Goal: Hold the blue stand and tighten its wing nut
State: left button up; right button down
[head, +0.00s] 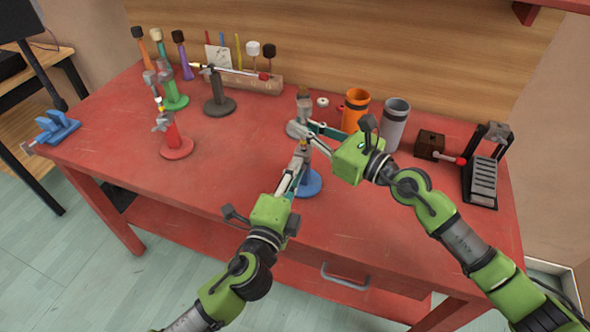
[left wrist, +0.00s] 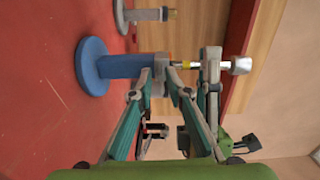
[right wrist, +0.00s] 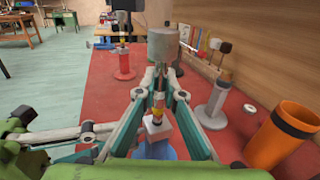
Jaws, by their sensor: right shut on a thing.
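The blue stand stands upright on the red table, its round base (head: 308,183) showing below my left gripper (head: 301,152). In the left wrist view its blue post (left wrist: 122,66) runs into a grey clamp between my left fingertips, which are close together; their grip is unclear. A thin yellow, red and white rod (right wrist: 158,105) rises from the clamp. My right gripper (right wrist: 162,76) is shut just above, under a grey cylindrical piece (right wrist: 162,45), which also shows in the left wrist view (left wrist: 240,65). I cannot tell whether this piece is the wing nut; no separate wing nut is clear.
A grey stand (right wrist: 215,112) is close behind my grippers. An orange cup (head: 355,108) and a grey cup (head: 396,122) stand to the right. Red (head: 176,147), green and dark stands are to the left. A blue vise (head: 57,128) is at the far left. The front-left tabletop is clear.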

pick_arm(q)
jog(key=shift+r, duration=0.1)
pick_arm(e)
jog(key=shift+f, duration=0.1)
pick_arm(q)
jog(key=v, duration=1.2)
pick_arm(e)
jog(key=c, duration=2.1)
grip_release()
